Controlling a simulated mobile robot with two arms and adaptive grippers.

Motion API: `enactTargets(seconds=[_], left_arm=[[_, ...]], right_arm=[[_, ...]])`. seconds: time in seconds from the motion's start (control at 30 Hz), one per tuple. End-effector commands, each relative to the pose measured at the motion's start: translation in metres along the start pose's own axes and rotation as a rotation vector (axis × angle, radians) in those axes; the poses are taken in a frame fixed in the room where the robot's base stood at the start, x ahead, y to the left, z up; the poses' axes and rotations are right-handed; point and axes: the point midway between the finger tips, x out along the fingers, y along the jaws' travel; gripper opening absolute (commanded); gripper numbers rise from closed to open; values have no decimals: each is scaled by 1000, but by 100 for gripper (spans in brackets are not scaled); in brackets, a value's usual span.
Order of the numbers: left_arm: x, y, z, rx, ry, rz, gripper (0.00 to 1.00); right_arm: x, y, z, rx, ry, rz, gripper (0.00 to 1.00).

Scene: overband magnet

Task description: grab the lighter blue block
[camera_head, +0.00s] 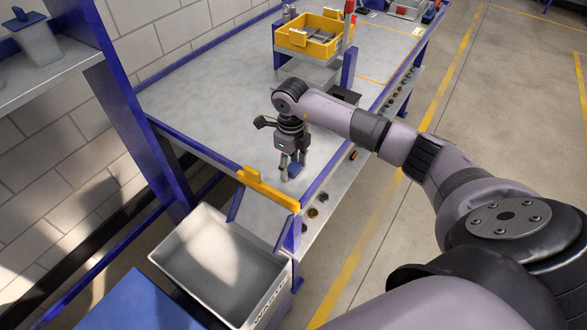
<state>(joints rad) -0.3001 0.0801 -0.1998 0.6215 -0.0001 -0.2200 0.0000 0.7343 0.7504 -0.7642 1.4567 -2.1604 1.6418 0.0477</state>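A small blue block (295,171) is at the near end of the grey workbench top (215,100). My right gripper (293,167) points down over that end of the bench, with its fingertips at the block. The fingers stand apart, about as wide as the block. I cannot tell whether they touch it or whether it is off the bench top. No second blue block shows clearly for comparing shades. My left gripper is out of view.
A yellow tray (308,37) stands on a raised stand on the bench. A yellow bar (267,189) edges the near end, above a sloping chute (259,218) and a grey waste bin (192,240). The bench's middle left is clear.

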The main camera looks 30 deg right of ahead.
Motion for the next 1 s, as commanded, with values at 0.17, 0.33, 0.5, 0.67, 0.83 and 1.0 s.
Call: enactTargets(seconds=[0.17, 0.33, 0.5, 0.67, 0.83, 1.0], left_arm=[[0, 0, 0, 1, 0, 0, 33], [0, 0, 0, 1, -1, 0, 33], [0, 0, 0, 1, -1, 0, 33], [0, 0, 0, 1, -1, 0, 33], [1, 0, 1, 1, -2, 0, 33], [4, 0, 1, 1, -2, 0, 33]], right_arm=[[0, 0, 0, 0, 0, 0, 32], [0, 0, 0, 0, 0, 0, 21], [0, 0, 0, 0, 0, 0, 10], [-1, 0, 0, 0, -1, 0, 8], [-3, 0, 0, 0, -2, 0, 8], [-16, -1, 1, 1, -4, -2, 8]])
